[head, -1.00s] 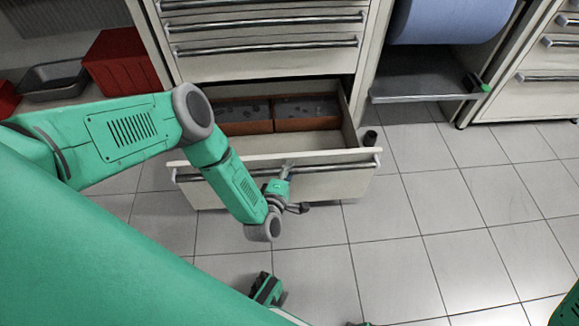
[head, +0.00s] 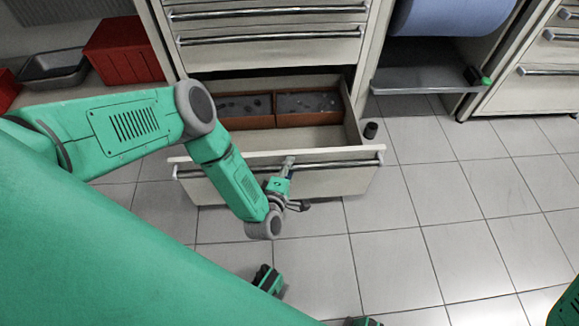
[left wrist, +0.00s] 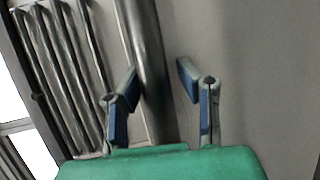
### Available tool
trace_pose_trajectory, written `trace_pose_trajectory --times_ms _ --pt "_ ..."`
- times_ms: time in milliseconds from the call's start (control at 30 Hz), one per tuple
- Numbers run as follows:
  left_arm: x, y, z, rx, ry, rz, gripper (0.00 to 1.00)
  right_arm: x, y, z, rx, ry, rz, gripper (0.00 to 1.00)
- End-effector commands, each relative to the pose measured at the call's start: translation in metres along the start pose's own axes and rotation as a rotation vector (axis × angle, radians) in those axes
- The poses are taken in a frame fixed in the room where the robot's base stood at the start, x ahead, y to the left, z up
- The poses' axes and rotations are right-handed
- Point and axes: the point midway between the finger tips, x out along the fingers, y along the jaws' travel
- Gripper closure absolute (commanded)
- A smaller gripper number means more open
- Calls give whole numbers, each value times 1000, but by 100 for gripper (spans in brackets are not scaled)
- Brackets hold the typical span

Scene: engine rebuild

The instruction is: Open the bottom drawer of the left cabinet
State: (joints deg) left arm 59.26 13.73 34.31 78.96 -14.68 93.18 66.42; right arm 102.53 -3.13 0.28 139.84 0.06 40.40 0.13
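The left cabinet (head: 270,52) stands at the upper middle of the head view. Its bottom drawer (head: 345,182) is pulled well out, with its inside showing. My left gripper (head: 288,168) is at the bar handle (head: 335,164) on the drawer's front, near the middle of the bar. In the left wrist view, the handle (left wrist: 148,60) passes between the two fingers of the left gripper (left wrist: 158,80). The fingers are spread apart, the bar lies nearer the left finger, and a gap shows on the other side. My right gripper is not in view.
Two brown bins (head: 308,105) with small dark parts sit in the drawer. A red box (head: 124,50) and a grey tray (head: 54,68) are left of the cabinet. A blue roll (head: 450,18) hangs above a shelf at right.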

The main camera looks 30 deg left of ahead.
Motion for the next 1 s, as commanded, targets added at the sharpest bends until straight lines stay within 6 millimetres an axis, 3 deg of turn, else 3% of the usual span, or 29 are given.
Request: trace_pose_trajectory --times_ms 167,633,800,1000 --pt "-11 0 1 -2 -2 -1 69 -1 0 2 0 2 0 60" --pt "-102 -2 -2 -1 0 -4 69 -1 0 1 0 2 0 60" --pt "-117 -2 -2 -1 1 -4 69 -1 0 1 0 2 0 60" --pt "-120 -2 -2 -1 1 -2 69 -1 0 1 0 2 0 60"
